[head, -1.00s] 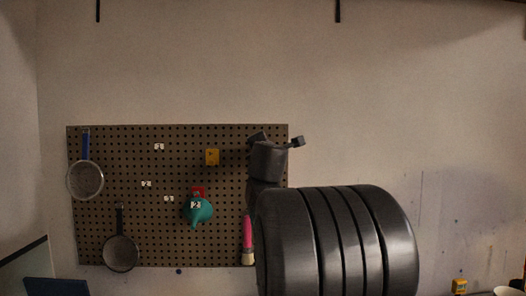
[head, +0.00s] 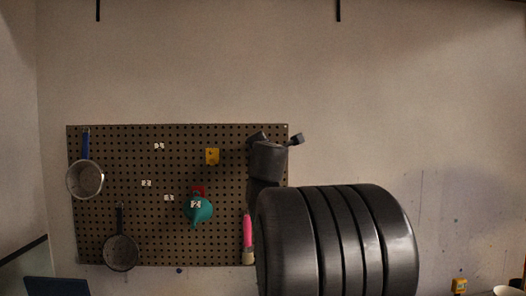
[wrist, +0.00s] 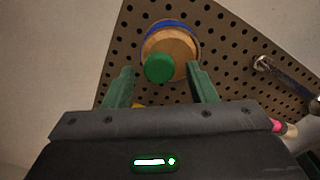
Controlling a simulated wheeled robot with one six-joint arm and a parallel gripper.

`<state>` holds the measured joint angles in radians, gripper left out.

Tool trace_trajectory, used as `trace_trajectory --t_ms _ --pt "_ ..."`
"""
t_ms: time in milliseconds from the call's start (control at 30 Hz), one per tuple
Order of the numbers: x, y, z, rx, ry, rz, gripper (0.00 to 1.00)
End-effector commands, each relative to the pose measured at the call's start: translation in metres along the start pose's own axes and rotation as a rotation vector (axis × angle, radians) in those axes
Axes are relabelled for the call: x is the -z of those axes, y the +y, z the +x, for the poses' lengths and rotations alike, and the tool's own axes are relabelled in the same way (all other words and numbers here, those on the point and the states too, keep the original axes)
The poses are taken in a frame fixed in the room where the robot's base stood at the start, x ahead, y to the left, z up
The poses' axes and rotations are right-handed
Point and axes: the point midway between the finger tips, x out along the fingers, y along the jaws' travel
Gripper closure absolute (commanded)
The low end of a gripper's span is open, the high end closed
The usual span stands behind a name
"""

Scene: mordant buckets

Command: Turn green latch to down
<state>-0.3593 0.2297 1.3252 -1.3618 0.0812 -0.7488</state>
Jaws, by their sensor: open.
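The green latch (wrist: 160,69) shows in the wrist view as a round green knob low on a round wooden disc (wrist: 176,46) with a blue rim, mounted on the pegboard (wrist: 221,75). My gripper (wrist: 160,68) is open, with one green finger to the left and one to the right of the knob. Nothing is held, and I cannot tell whether the fingers touch the knob. In the head view my gripper (head: 278,140) is at the pegboard's upper right corner. My arm and gripper hide the latch there.
The pegboard (head: 110,155) also holds a strainer (head: 86,180), a pan (head: 121,252), a teal funnel-like item (head: 199,212), a yellow block (head: 212,156) and a pink-handled brush (head: 248,232). A metal rod (wrist: 285,75) juts out at right in the wrist view.

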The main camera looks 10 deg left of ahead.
Motion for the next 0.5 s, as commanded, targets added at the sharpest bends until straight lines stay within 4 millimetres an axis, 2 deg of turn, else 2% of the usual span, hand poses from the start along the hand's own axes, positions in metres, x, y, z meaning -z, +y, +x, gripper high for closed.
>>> trace_trajectory --t_ms 233,500 --pt "0.000 0.001 -0.014 -0.002 -0.001 0.000 0.48" --pt "0.000 0.001 -0.062 -0.002 -0.001 0.000 0.48"
